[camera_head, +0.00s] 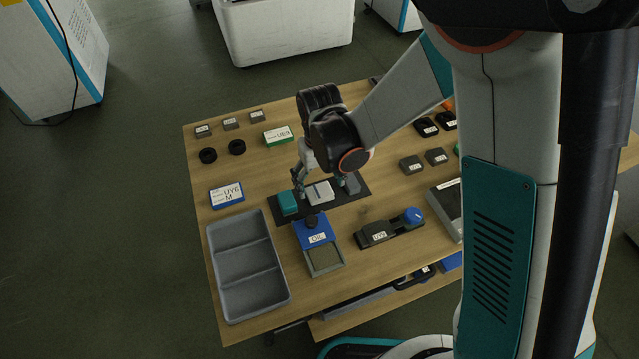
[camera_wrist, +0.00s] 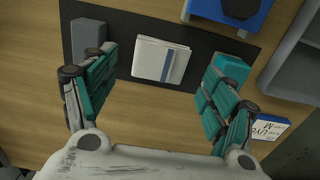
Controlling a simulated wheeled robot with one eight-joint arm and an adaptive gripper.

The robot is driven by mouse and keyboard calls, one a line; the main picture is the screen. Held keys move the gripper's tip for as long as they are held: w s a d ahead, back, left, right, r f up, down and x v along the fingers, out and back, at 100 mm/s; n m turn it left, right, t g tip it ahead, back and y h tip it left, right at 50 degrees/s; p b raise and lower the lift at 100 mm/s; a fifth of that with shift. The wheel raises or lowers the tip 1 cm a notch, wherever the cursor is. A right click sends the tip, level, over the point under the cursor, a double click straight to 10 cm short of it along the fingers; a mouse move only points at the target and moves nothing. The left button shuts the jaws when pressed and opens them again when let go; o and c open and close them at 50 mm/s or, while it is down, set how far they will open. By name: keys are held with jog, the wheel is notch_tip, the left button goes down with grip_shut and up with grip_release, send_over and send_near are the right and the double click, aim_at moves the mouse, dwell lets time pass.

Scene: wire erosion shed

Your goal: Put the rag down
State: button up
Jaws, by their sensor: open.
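The rag (camera_head: 320,193) is a folded white cloth with a blue-grey stripe. It lies flat on a dark mat (camera_head: 350,202) on the wooden table, and it also shows in the wrist view (camera_wrist: 152,58). My gripper (camera_head: 319,184) is open above the mat, its teal fingers spread wide on either side of the rag. In the wrist view both fingers stand apart from the rag, with clear gaps, and nothing is between them but the rag below.
A teal block (camera_head: 287,204) and a grey block (camera_head: 352,183) stand on the mat at either side of the rag. A blue oil box (camera_head: 313,232) is in front, with a grey three-compartment tray (camera_head: 285,284) at the front left. Bare wood lies behind the mat.

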aim_at(320, 191)
notch_tip(320, 191, up, 9)
jog(key=p, duration=0.2)
jog(key=shift+f+p, duration=0.15)
jog(key=shift+p, duration=0.25)
